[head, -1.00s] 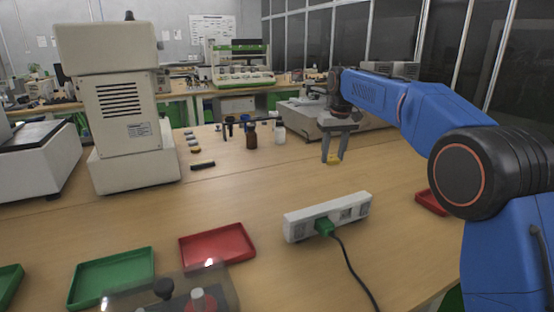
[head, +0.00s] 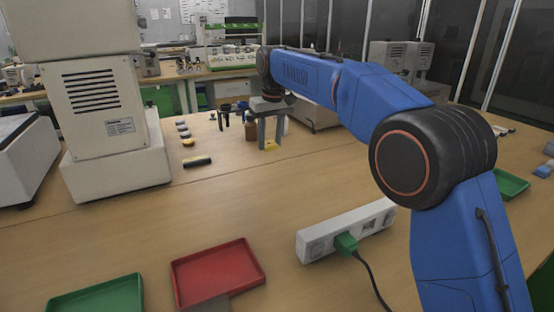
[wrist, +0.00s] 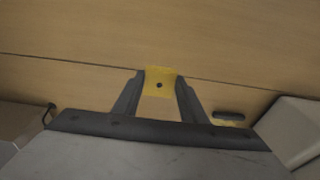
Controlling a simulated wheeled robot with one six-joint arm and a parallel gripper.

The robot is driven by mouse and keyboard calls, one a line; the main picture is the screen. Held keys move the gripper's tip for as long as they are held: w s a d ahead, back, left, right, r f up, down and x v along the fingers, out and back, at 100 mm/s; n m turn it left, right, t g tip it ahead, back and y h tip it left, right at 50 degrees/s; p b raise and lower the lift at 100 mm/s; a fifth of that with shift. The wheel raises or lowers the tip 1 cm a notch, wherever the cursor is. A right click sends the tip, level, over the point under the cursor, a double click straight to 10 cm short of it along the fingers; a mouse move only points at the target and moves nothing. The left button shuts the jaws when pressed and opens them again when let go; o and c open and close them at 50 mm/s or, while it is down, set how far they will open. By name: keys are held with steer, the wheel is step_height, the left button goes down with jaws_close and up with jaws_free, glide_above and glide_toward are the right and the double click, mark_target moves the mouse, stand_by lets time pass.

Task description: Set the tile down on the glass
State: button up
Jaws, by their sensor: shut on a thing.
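My gripper (head: 269,141) hangs above the far part of the wooden table, in front of a brown bottle. It is shut on a small yellow tile (head: 271,146). In the wrist view the tile (wrist: 161,83) sits between the two fingertips and has a dark spot in its middle. The tabletop shows beneath it, and the tile appears held clear of the wood. I cannot clearly make out the glass now; a greyish corner (head: 208,306) at the bottom edge, over the red tray's near side, may be part of it.
A red tray (head: 218,272) and a green tray (head: 97,299) lie at the front left. A white power strip (head: 345,231) with a green plug and black cable lies at centre right. A tall beige instrument (head: 115,165) stands left. A black rod (head: 197,161) lies near it. The mid-table is clear.

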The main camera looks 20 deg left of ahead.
mark_target(270, 168)
steer(key=shift+d+f, duration=0.1)
steer(key=shift+f, duration=3.6)
steer(key=o, duration=1.1)
steer(key=shift+f, duration=0.15)
steer(key=shift+c, duration=0.2)
